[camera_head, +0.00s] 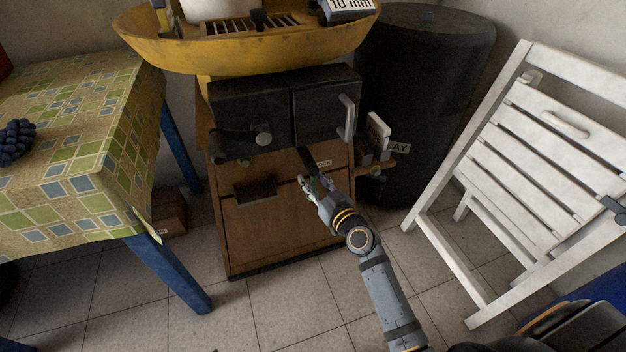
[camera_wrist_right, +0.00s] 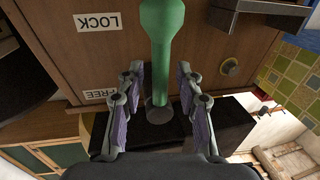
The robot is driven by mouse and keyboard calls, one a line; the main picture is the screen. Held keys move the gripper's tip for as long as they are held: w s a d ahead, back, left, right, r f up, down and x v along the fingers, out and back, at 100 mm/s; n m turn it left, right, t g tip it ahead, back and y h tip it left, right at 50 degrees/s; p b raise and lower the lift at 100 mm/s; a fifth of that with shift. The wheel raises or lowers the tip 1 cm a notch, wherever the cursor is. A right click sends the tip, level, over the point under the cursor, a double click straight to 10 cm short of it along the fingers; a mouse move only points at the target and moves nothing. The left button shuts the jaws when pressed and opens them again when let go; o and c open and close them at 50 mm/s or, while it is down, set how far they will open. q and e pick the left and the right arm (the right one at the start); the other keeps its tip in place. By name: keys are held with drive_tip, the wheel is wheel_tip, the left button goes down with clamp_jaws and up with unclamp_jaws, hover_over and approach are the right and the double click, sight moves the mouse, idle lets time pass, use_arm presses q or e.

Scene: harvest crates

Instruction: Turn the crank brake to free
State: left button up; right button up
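The green crank brake lever (camera_wrist_right: 162,60) shows in the right wrist view, running from the top edge down to a round dark end. It stands between the two fingers of my right gripper (camera_wrist_right: 158,106), which are apart, with a gap on each side. A LOCK label (camera_wrist_right: 97,21) and a FREE label (camera_wrist_right: 99,96), both upside down, are on the brown panel to its left. I cannot tell which label the lever is set to. In the head view my right gripper (camera_head: 315,187) is at the front of the wooden cabinet (camera_head: 280,230). My left gripper is not in view.
A yellow basin (camera_head: 250,55) sits above the cabinet. A metal handle (camera_head: 347,118) and a knob (camera_head: 263,134) stick out of its dark upper part. A cloth-covered table (camera_head: 70,150) stands left, a black barrel (camera_head: 425,90) and white folding chair (camera_head: 510,170) right. Tiled floor in front is free.

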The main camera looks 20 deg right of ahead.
clamp_jaws()
idle(0.4)
drive_tip(key=shift+w, duration=0.1)
